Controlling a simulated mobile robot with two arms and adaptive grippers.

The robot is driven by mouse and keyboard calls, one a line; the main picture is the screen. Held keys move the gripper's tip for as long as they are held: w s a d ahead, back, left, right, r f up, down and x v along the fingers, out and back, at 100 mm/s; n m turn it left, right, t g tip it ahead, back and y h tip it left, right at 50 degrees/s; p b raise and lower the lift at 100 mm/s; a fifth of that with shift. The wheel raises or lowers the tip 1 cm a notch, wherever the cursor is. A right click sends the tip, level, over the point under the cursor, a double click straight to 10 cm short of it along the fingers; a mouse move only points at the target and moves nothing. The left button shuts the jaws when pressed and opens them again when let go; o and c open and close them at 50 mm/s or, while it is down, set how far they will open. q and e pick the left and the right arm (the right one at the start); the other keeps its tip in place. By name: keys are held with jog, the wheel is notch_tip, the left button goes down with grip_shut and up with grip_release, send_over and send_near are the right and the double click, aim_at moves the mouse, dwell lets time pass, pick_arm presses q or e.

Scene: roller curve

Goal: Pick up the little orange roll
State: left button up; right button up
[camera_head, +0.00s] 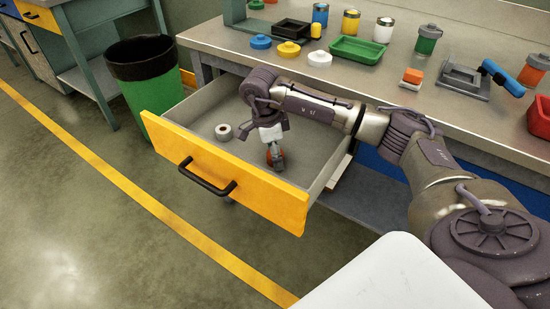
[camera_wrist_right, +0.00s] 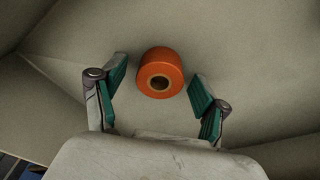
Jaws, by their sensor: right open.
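A small orange roll (camera_wrist_right: 174,80) with a pale core lies on the drawer floor in the right wrist view. It sits just ahead of and between the green-padded fingers of my right gripper (camera_wrist_right: 157,92). The fingers are apart with nothing between them gripped. In the head view my right gripper (camera_head: 275,157) reaches down into the open yellow-fronted drawer (camera_head: 180,146). The orange roll (camera_head: 269,157) is mostly hidden behind it there. My left gripper is not in view.
A white roll (camera_head: 223,131) lies in the drawer to the left. The drawer walls surround my right gripper. The workbench (camera_head: 400,95) above holds several lids, jars, a green tray (camera_head: 358,50) and a red bin (camera_head: 541,117). A green trash bin (camera_head: 147,75) stands left of the drawer.

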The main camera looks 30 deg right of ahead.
jog(key=shift+f, duration=0.1)
jog(key=c, duration=1.2)
